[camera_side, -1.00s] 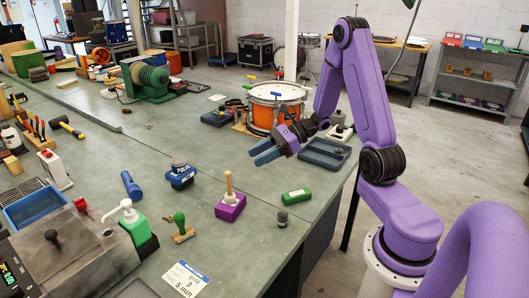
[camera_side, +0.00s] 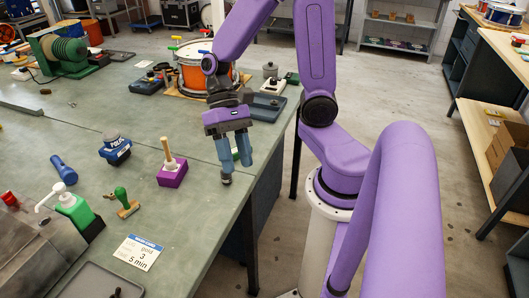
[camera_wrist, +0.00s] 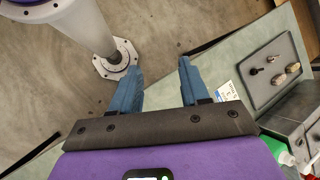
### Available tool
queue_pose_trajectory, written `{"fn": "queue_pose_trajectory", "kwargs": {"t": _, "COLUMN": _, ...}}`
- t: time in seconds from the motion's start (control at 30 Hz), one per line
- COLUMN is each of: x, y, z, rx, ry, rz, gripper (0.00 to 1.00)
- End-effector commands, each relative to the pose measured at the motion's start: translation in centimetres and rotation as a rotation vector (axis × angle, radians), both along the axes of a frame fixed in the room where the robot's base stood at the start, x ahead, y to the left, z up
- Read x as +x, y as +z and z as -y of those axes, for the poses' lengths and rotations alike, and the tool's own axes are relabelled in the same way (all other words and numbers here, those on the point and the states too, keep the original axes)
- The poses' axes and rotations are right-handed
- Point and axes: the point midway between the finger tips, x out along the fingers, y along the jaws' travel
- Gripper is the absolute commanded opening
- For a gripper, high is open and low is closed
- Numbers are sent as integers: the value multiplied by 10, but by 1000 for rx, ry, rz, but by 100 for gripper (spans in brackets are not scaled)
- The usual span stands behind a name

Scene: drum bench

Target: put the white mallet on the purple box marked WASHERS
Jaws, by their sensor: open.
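A purple box (camera_side: 173,177) stands on the bench left of my gripper in the side view. A wooden handle rises nearly upright from a whitish head on its top; this looks like the white mallet (camera_side: 167,150), head down. Any lettering on the box is too small to read. My gripper (camera_side: 236,164) points down to the right of the box, fingers apart and empty. The wrist view shows both blue fingers (camera_wrist: 160,69) with a clear gap between them. Neither the box nor the mallet can be made out in the wrist view.
A small dark knob (camera_side: 226,179) is at my left fingertip; contact cannot be judged. A green block (camera_side: 236,153) is partly hidden behind my fingers. A blue stamp (camera_side: 115,149) and a green-handled stamp (camera_side: 124,202) stand left of the box. The bench edge is close on the right.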

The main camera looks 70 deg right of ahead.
Motion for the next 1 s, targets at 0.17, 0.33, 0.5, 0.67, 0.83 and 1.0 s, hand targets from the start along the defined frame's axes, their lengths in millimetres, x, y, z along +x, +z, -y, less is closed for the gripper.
{"fn": "queue_pose_trajectory", "kwargs": {"t": 0.17, "x": -33, "y": 3, "z": 2, "rx": -59, "ry": 415, "rz": 190, "gripper": 45}}
{"fn": "queue_pose_trajectory", "kwargs": {"t": 0.33, "x": -51, "y": 9, "z": 6, "rx": -88, "ry": 790, "rz": 382, "gripper": 45}}
{"fn": "queue_pose_trajectory", "kwargs": {"t": 0.5, "x": -60, "y": 16, "z": 6, "rx": -88, "ry": 1106, "rz": 565, "gripper": 45}}
{"fn": "queue_pose_trajectory", "kwargs": {"t": 0.67, "x": -64, "y": 22, "z": 4, "rx": -82, "ry": 1281, "rz": 675, "gripper": 45}}
{"fn": "queue_pose_trajectory", "kwargs": {"t": 0.83, "x": -65, "y": 24, "z": 2, "rx": -78, "ry": 1339, "rz": 714, "gripper": 45}}
{"fn": "queue_pose_trajectory", "kwargs": {"t": 1.0, "x": -65, "y": 24, "z": 2, "rx": -79, "ry": 1338, "rz": 712, "gripper": 45}}
